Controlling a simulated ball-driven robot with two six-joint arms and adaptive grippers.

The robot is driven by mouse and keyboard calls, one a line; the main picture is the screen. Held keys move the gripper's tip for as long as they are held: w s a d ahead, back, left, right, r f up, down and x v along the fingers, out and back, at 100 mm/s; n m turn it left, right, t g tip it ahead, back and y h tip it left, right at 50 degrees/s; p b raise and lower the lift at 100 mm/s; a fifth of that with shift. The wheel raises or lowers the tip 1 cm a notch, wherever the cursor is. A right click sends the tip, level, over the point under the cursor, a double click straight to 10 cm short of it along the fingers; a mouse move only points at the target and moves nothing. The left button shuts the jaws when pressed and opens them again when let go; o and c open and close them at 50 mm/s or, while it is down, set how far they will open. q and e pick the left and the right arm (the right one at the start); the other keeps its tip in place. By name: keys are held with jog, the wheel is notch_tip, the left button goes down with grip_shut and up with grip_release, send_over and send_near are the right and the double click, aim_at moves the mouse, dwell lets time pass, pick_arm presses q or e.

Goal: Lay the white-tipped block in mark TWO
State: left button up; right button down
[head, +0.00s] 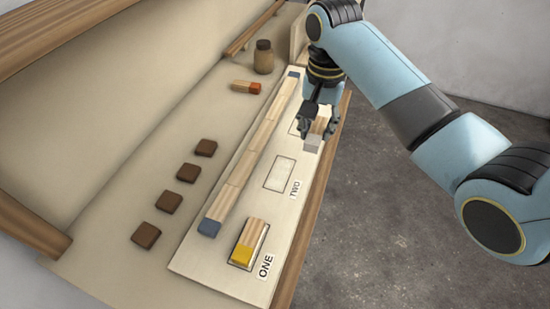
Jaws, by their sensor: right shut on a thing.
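The white-tipped block (314,139) is wooden with a pale whitish end toward the viewer. My right gripper (319,122) is shut on it, over the far part of the white board (205,257). I cannot tell whether the block touches the board. Mark TWO (280,174) is an empty outlined rectangle, nearer the viewer than the gripper. Another outline beneath the gripper is partly hidden. A yellow-tipped block (248,241) lies in mark ONE. My left gripper is not in view.
A long wooden strip with blue ends (255,145) lies along the board. Several brown squares (188,173) lie left of it. A wooden edge borders the board's right side.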

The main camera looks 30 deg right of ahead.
send_over(280, 174)
jog(key=f, duration=0.4)
jog(key=shift+d+f+p, duration=0.2)
jog(key=shift+d+p, duration=0.15)
jog(key=shift+p, duration=0.05)
jog(key=shift+w+a+f, duration=0.1)
jog(key=shift+a+f, duration=0.05)
jog(key=shift+a, duration=0.15)
jog(key=shift+f, duration=0.35)
notch_tip(280, 174, down, 4)
jog(key=shift+r, duration=0.25)
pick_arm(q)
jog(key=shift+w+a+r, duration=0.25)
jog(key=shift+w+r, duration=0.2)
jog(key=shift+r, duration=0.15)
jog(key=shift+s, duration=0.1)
pick_arm(e)
jog(key=c, duration=1)
grip_release()
jog(key=shift+f, duration=0.1)
